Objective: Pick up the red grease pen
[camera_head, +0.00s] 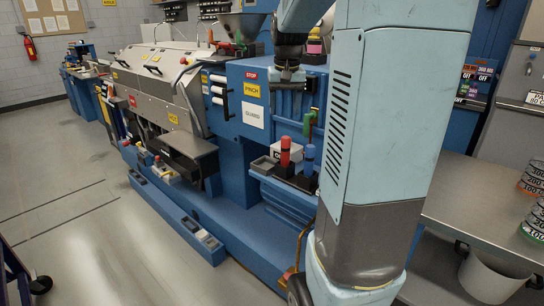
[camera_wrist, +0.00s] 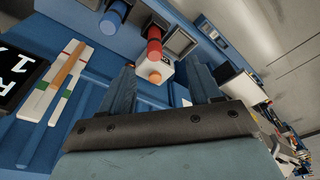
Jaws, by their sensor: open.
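The red grease pen (camera_head: 285,152) stands upright in a small black holder on the blue machine's ledge, beside a blue pen (camera_head: 309,159). In the wrist view the red pen (camera_wrist: 154,42) shows beyond the gap between my fingers, with the blue pen (camera_wrist: 114,16) to its left. My gripper (camera_head: 289,77) is above the red pen in the head view, apart from it. In the wrist view my gripper (camera_wrist: 164,84) is open, and nothing shows held between its fingers.
A grey open box (camera_head: 264,165) sits left of the pens. A green-handled part (camera_head: 309,121) is close by on the machine front. In the wrist view a white block with an orange round top (camera_wrist: 155,77) shows between the fingers. A steel table (camera_head: 475,205) stands at right.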

